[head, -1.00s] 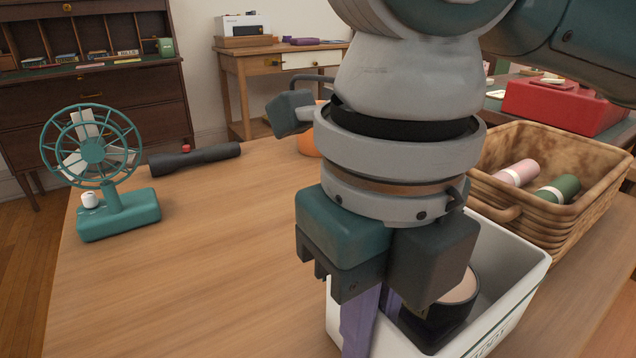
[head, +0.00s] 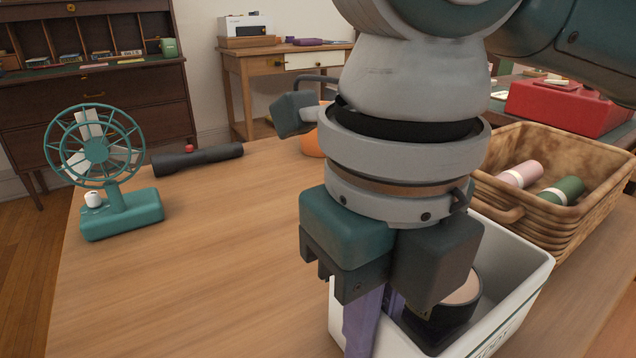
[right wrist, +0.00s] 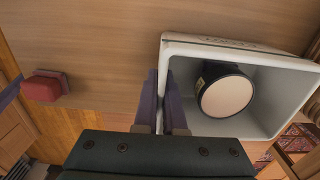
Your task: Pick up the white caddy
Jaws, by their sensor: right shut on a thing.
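The white caddy (head: 520,275) stands on the wooden table at the lower right of the head view, partly hidden by my right arm. It holds a dark round container with a pale top (head: 462,292). My right gripper (head: 372,320) points down at the caddy's left wall, its purple fingers on either side of that wall and shut on it. In the right wrist view the caddy (right wrist: 285,65) shows with the round container (right wrist: 226,95) inside, and the gripper's fingers (right wrist: 163,112) straddle its rim. My left gripper is not in view.
A wicker basket (head: 510,216) with a pink and a green cylinder stands right behind the caddy. A teal fan (head: 120,212) and a dark flashlight (head: 197,158) are on the left. A red box (head: 560,107) is at the back right. The table's middle left is clear.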

